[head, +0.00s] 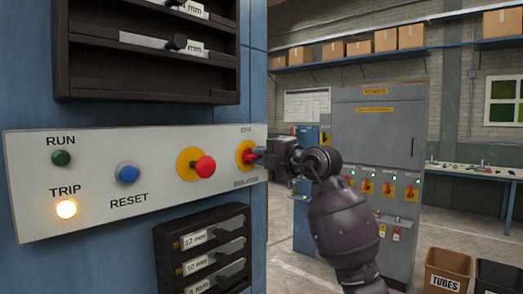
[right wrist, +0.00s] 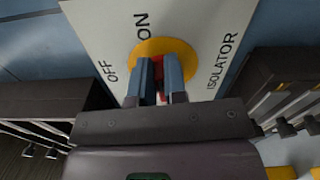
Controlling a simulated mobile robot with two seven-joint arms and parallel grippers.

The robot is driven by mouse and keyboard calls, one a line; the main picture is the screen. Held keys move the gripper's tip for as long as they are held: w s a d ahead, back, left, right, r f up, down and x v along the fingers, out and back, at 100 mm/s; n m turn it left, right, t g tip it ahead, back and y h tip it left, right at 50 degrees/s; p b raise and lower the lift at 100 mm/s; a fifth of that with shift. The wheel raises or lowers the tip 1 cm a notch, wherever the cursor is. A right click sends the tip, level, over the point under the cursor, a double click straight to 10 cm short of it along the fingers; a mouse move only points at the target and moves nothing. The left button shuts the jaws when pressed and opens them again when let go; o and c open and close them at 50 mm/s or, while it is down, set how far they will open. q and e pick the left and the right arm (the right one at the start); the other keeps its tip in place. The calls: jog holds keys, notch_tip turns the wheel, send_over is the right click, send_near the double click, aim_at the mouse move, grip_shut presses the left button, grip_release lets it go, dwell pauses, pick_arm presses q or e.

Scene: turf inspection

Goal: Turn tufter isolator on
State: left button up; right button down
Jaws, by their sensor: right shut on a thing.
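The isolator (head: 243,156) is a red rotary handle on a yellow round plate at the right end of a pale control panel (head: 110,150). In the right wrist view its yellow plate (right wrist: 181,48) sits between the printed words OFF, ON and ISOLATOR. My right gripper (head: 262,155) reaches in from the right and is shut on the red handle (right wrist: 159,68). In the right wrist view its two blue-grey fingers (right wrist: 159,82) stand either side of the handle. The fingers hide much of the handle, so I cannot tell which mark it points to. My left gripper is not in view.
The panel also carries a dim green RUN lamp (head: 62,158), a lit amber TRIP lamp (head: 66,208), a blue RESET button (head: 128,173) and a red mushroom button (head: 203,166). Dark racks stand above (head: 150,85) and below (head: 165,250). A grey cabinet (head: 375,140) stands behind.

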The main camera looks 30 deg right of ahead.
jog(key=shift+m+p, duration=0.3)
jog(key=shift+m, duration=0.3)
jog(key=shift+f, duration=0.1)
jog(key=c, duration=1.2)
grip_release()
jog(key=shift+o, duration=0.2)
jog(key=shift+s, duration=0.1)
jog(key=b+v, duration=0.2)
jog(key=v, duration=0.8)
jog(key=shift+s+d, duration=0.2)
jog(key=shift+s, duration=0.1)
